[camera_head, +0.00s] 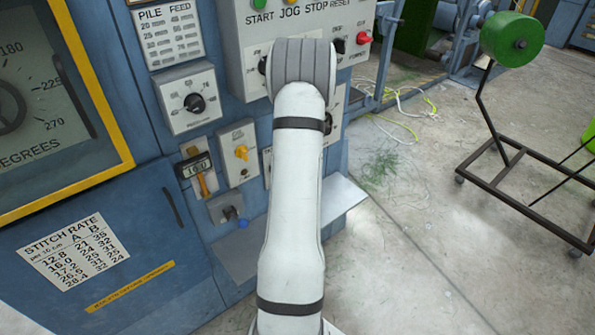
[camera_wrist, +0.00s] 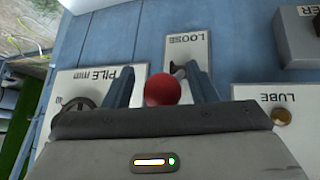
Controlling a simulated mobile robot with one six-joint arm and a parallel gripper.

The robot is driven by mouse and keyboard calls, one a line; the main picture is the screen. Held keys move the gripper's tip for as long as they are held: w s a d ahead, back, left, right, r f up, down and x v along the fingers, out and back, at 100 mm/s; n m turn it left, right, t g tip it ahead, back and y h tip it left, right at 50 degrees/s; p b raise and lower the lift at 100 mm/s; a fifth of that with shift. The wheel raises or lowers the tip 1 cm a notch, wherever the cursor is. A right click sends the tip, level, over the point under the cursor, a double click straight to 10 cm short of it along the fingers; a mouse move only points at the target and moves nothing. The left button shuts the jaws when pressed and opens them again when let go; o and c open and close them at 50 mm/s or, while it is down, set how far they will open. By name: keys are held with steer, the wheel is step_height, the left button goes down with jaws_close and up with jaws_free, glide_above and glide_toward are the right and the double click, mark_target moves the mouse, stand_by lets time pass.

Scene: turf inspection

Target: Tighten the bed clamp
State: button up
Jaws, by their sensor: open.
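In the wrist view a lever with a red ball knob (camera_wrist: 162,86) stands out from a white plate (camera_wrist: 203,48). The plate appears upside down and reads LOOSE; the rest of it is hidden behind the knob and my gripper. The lever's grey base shows just beyond the knob. My gripper (camera_wrist: 161,72) is open, with one finger on each side of the red knob. I cannot tell whether either finger touches it. In the head view my white arm covers the lever and the gripper.
In the wrist view a PILE dial plate (camera_wrist: 82,92) is at left and a LUBE plate (camera_wrist: 260,97) at right. The head view shows the blue machine panel, a grey shelf (camera_head: 338,205) by my arm, a wheeled stand with a green spool (camera_head: 512,38), and open floor at right.

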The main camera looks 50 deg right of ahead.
steer(key=p+v, duration=0.1)
steer(key=v, duration=0.6)
steer(key=shift+a+r, duration=0.2)
steer(key=shift+r, duration=0.1)
steer(key=shift+s, duration=0.1)
steer(key=w+a+r+n+g, duration=0.1)
steer(key=w+a+r, duration=0.1)
steer(key=a+r, duration=0.7)
steer(key=w+a+r+n, duration=0.15)
steer(key=a+r, duration=0.45)
steer(key=a, duration=0.6)
steer(key=s+a+r+y, duration=0.1)
steer(key=s+a+r, duration=0.1)
steer(key=s+a, duration=0.2)
steer(key=s+a+r+n+g+y, duration=0.1)
steer(key=s+a, duration=0.3)
steer(key=a, duration=0.7)
steer(key=s+a+r+n+y, duration=0.1)
steer(key=s+a+r+y, duration=0.1)
steer(key=s+a, duration=0.2)
steer(key=a, duration=0.3)
steer(key=shift+r+g, duration=0.4)
